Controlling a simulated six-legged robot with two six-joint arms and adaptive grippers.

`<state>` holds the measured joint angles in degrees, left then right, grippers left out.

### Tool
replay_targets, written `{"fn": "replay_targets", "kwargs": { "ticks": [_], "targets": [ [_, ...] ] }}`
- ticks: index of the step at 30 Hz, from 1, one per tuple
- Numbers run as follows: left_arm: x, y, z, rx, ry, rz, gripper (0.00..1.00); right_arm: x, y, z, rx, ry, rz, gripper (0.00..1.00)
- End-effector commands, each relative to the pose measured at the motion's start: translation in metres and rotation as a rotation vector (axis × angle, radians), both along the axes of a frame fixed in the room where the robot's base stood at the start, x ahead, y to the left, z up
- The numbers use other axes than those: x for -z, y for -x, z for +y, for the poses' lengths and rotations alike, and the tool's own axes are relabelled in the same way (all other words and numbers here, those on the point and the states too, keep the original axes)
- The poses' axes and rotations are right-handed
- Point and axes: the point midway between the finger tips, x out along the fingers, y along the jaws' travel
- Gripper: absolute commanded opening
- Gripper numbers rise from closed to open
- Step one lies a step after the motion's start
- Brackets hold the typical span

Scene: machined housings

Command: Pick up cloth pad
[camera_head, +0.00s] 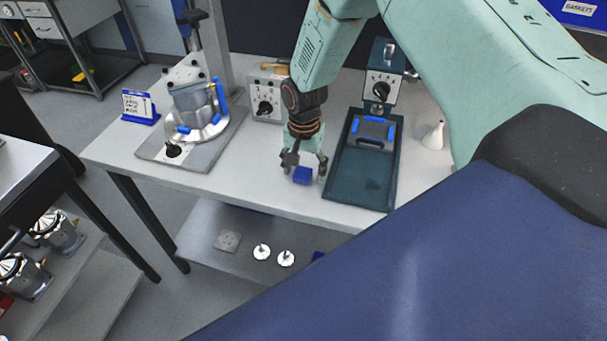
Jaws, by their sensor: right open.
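A small blue block-like piece (303,176), which looks like the cloth pad, is on the light bench top near its front edge. My right gripper (305,168) points down over it from above. Its fingers are apart, one on each side of the blue piece. I cannot tell whether they touch it. Part of the pad may be hidden by the gripper. My left gripper is not in view.
A dark green tray (358,190) with a grey and blue part (372,132) is just right of the gripper. A white bottle (433,136) stands farther right. A fixture with a metal housing (197,108) and a control box (267,96) stand to the left.

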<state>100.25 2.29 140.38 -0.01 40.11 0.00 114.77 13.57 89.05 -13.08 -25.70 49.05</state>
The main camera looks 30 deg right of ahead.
Motion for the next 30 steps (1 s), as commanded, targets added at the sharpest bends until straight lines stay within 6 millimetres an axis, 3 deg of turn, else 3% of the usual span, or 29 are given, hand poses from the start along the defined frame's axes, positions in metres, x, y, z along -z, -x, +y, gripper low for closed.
{"fn": "replay_targets", "kwargs": {
  "ticks": [2, 21, 30],
  "targets": [
    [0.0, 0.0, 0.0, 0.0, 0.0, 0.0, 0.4, 0.0, -0.001, 0.0, -0.001, 0.0, 0.0, 0.68],
    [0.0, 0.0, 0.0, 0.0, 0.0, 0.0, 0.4, -0.001, -0.001, 0.0, 0.0, 0.0, 0.0, 0.14],
    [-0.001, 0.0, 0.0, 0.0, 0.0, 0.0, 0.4, -0.011, -0.002, 0.0, 0.0, 0.0, -0.004, 0.12]
  ]
}}
